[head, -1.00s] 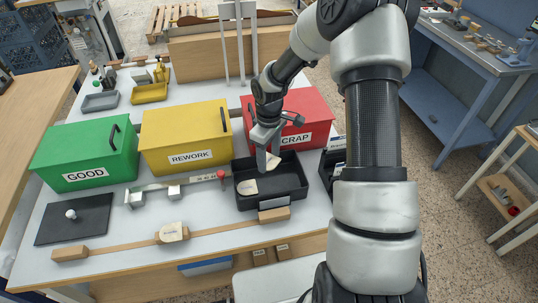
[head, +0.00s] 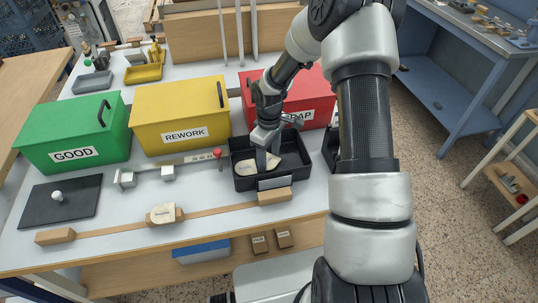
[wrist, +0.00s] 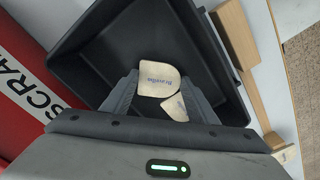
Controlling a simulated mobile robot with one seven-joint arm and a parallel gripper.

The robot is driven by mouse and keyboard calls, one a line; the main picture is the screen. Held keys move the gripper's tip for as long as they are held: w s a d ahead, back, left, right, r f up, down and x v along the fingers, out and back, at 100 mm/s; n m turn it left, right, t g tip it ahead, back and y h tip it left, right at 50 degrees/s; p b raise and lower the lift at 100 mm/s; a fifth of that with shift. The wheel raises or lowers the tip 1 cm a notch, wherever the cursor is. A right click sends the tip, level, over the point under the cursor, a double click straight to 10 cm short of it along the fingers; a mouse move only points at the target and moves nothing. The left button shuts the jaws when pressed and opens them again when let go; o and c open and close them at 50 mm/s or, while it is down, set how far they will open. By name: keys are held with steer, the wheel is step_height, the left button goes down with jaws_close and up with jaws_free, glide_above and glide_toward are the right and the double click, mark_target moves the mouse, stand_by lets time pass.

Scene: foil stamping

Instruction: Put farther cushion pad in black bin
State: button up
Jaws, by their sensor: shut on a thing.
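The black bin (head: 300,170) stands on the table in front of the red box; its inside fills much of the wrist view (wrist: 95,60). My gripper (head: 267,168) reaches down into it, fingers shut on a cream cushion pad. The wrist view shows two cream pads low in the bin: a printed one (wrist: 159,80) between the fingertips (wrist: 160,85), and another (wrist: 175,108) partly overlapped beside it. Which one is gripped is hard to tell. In the head view a pad (head: 246,168) shows left of the fingers. Another cream piece (head: 163,213) sits on the wooden strip.
Green (head: 75,145), yellow (head: 180,115) and red (head: 310,95) lidded boxes stand behind. A red-knobbed metal fixture (head: 190,163) lies left of the bin. A dark plate with a knob (head: 60,205) is at front left. A wooden strip (head: 215,209) runs along the front.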

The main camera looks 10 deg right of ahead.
steer(key=o, duration=1.1)
step_height(320, 180, up, 10)
steer(key=p, duration=0.6)
steer(key=shift+p, duration=0.4)
